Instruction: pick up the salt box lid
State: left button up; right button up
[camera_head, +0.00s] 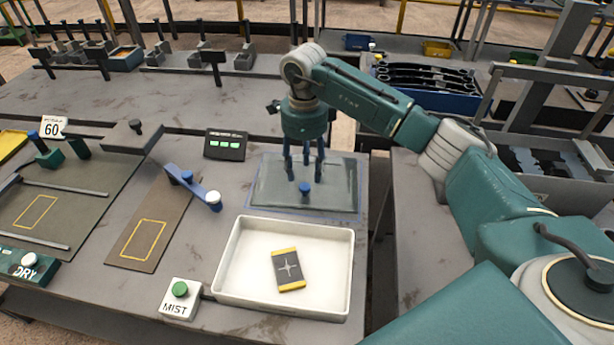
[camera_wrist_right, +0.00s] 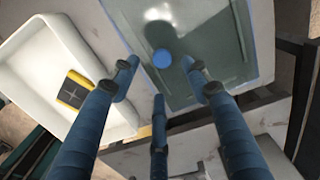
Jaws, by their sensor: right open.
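The salt box lid (camera_head: 268,196) appears to be the grey-green, glassy panel with a blue round knob (camera_head: 305,188) at its middle. It lies flat on the bench behind the white tray. My right gripper (camera_head: 304,175) points down over the panel, with its blue fingers apart around and above the knob. In the right wrist view the lid (camera_wrist_right: 215,65) lies beyond the open fingers, and the knob (camera_wrist_right: 162,58) shows between them, untouched as far as I can see. My left gripper is not in view.
A white tray (camera_head: 230,290) in front of the lid holds a dark card with yellow ends (camera_head: 289,269). A MIST button box (camera_head: 180,298), a blue lever (camera_head: 195,188) and a green-lit display (camera_head: 227,145) stand to the left. A blue crate (camera_head: 425,100) stands behind right.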

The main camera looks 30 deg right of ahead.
aim_at(305, 186)
jog(key=shift+f, duration=0.35)
jog(key=f+p, duration=0.1)
jog(key=f, duration=0.1)
jog(key=f+p, duration=0.1)
jog(key=f, duration=0.2)
jog(key=shift+w+d+p, duration=0.1)
jog(key=shift+w+p, duration=0.1)
jog(key=shift+p, duration=0.15)
jog(key=shift+f, duration=0.25)
jog(key=c, duration=0.7)
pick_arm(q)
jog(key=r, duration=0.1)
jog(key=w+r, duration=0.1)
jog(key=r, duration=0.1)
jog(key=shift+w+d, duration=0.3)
pick_arm(e)
grip_shut()
